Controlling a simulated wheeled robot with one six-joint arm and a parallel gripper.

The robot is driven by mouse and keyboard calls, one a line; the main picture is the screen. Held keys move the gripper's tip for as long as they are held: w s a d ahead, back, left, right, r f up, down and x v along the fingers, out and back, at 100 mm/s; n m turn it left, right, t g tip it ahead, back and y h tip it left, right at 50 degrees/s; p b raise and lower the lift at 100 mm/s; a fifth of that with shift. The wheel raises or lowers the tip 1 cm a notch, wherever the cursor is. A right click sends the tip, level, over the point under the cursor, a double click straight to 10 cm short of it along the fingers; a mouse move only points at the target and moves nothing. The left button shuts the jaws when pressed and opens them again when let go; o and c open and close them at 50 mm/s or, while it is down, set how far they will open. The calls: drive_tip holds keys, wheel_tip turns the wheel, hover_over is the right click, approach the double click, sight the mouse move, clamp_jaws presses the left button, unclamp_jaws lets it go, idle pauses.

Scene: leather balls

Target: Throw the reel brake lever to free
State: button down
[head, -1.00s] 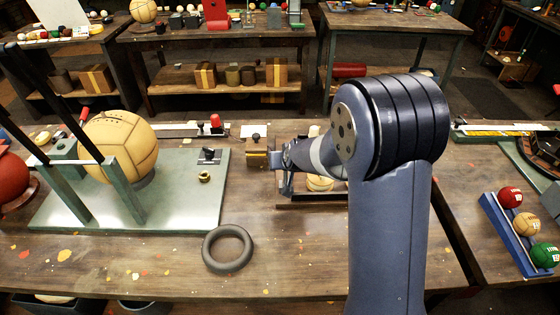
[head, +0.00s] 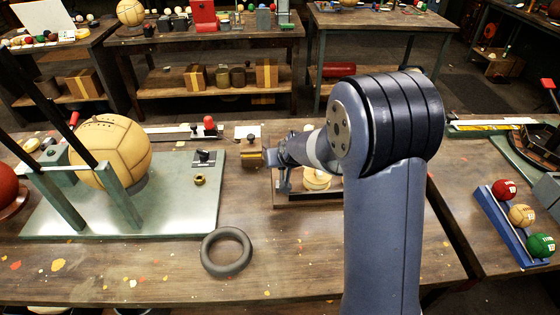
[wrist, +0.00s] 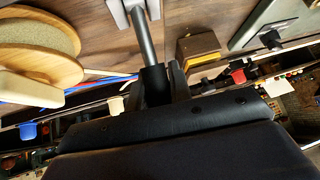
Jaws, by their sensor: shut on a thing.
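The brake lever (wrist: 146,42) shows in the wrist view as a grey rod rising from a pale base bracket (wrist: 128,10), with a dark grip at its near end. My gripper (wrist: 157,86) is shut on that dark grip. In the head view my gripper (head: 284,182) is low over the table, left of the pale reel (head: 316,180), and my wrist hides most of the lever. The reel (wrist: 40,45) is at the left of the wrist view, with pale wooden flanges. The lever's exact setting cannot be told.
A brass-coloured block (head: 250,158) stands just left of my gripper. A green board (head: 170,215) carries a frame and a large tan ball (head: 112,150). A dark ring (head: 226,251) lies in front. A blue rack (head: 512,225) with balls is at right.

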drive_tip(key=c, duration=1.3)
unclamp_jaws()
drive_tip(key=shift+w, duration=0.1)
drive_tip(key=v, duration=1)
drive_tip(key=shift+s+r+b, duration=0.25)
drive_tip(key=shift+s+b, duration=0.05)
drive_tip(key=shift+p+x, duration=0.35)
drive_tip(key=shift+x, duration=5.05)
drive_tip(key=shift+r, duration=0.1)
